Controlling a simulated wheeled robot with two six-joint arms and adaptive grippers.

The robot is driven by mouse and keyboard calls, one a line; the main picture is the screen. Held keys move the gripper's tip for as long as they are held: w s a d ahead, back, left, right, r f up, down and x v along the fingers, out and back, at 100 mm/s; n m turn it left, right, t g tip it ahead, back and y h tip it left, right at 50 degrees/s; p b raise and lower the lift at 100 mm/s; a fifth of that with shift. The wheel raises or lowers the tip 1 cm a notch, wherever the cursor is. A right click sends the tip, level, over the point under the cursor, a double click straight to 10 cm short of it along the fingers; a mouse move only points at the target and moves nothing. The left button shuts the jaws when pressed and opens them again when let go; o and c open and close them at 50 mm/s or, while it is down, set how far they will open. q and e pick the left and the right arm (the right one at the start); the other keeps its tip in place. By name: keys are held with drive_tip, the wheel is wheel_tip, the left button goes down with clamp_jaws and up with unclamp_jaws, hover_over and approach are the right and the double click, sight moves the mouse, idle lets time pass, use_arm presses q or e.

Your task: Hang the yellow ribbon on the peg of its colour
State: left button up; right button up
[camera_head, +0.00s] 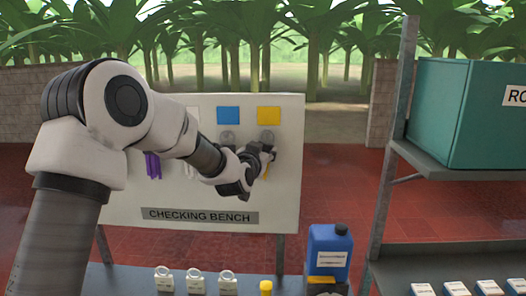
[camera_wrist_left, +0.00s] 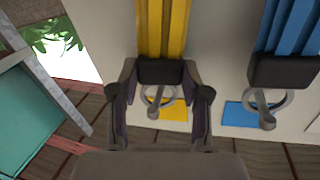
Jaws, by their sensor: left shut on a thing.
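The yellow ribbon (camera_wrist_left: 165,28) has a black clip (camera_wrist_left: 160,70) and a grey ring (camera_wrist_left: 151,93). My left gripper (camera_wrist_left: 164,80) is shut on its clip, with one finger on each side. My right gripper is not in view.
A blue ribbon (camera_wrist_left: 291,25) hangs close beside the yellow one, its ring at the peg by the blue square (camera_head: 228,115). A purple ribbon (camera_head: 153,166) hangs further left. A blue jug (camera_head: 328,250) stands below right. A shelf with a teal crate (camera_head: 460,115) is at right.

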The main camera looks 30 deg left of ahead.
use_arm(q)
drive_tip(key=o, duration=1)
drive_tip(key=shift+w, duration=0.1)
drive_tip(key=shift+c, duration=0.2)
drive_tip(key=v, duration=1.2)
drive_tip(key=shift+f, duration=0.15)
